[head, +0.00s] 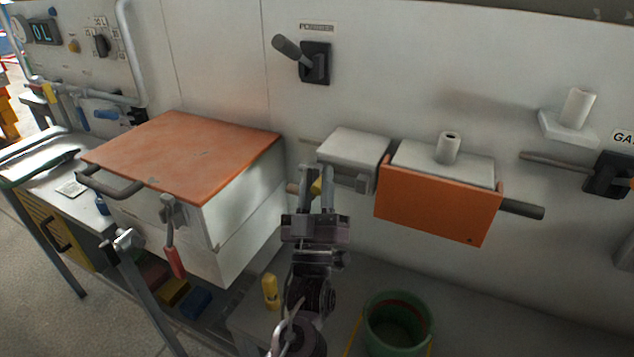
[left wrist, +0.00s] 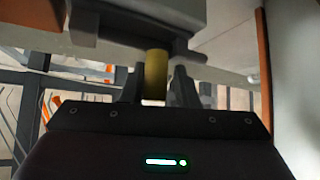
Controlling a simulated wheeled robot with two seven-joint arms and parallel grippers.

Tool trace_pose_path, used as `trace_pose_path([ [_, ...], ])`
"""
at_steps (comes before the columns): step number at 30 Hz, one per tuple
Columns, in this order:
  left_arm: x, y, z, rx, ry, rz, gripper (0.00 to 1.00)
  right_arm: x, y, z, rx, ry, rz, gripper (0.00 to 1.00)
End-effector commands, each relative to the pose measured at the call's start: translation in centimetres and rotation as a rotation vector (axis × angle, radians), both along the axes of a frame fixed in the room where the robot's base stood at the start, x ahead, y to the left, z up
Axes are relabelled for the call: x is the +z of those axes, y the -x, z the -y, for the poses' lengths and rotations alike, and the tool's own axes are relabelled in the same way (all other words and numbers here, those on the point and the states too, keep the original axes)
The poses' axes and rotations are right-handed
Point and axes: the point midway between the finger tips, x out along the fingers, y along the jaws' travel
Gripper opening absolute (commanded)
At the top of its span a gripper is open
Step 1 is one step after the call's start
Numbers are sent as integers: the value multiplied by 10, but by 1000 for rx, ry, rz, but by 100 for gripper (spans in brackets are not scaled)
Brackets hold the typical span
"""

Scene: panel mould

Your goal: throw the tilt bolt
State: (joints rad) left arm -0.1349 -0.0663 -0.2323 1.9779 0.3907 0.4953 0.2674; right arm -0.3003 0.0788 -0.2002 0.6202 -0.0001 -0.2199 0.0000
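A small yellow knob (head: 317,187) sits below the grey block on the wall panel, by a thin grey rod. I take it to be the handle of the tilt bolt. My left gripper (head: 328,188) is up at it, and its fingers cover part of the knob. In the left wrist view the yellow knob (left wrist: 156,75) stands between the two fingers of my left gripper (left wrist: 157,92). The fingers look open, with narrow gaps beside the knob; contact is hard to tell. My right gripper is not in view.
An orange-fronted box (head: 437,212) with a grey bar (head: 522,209) is right of my gripper. A white chest with an orange lid (head: 185,155) stands left. A lever switch (head: 314,64) is above, a green bucket (head: 398,325) below.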

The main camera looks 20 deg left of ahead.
Motion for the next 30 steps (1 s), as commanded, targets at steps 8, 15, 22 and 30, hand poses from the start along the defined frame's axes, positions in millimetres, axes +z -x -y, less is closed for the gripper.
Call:
trace_pose_path([
  [8,-27,24,8,-1,1,-4,28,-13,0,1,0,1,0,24],
  [15,-48,50,17,0,-1,-2,28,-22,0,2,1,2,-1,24],
  [22,-51,56,19,1,-1,1,28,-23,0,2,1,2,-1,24],
  [30,-51,56,19,1,-1,0,28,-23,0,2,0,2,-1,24],
])
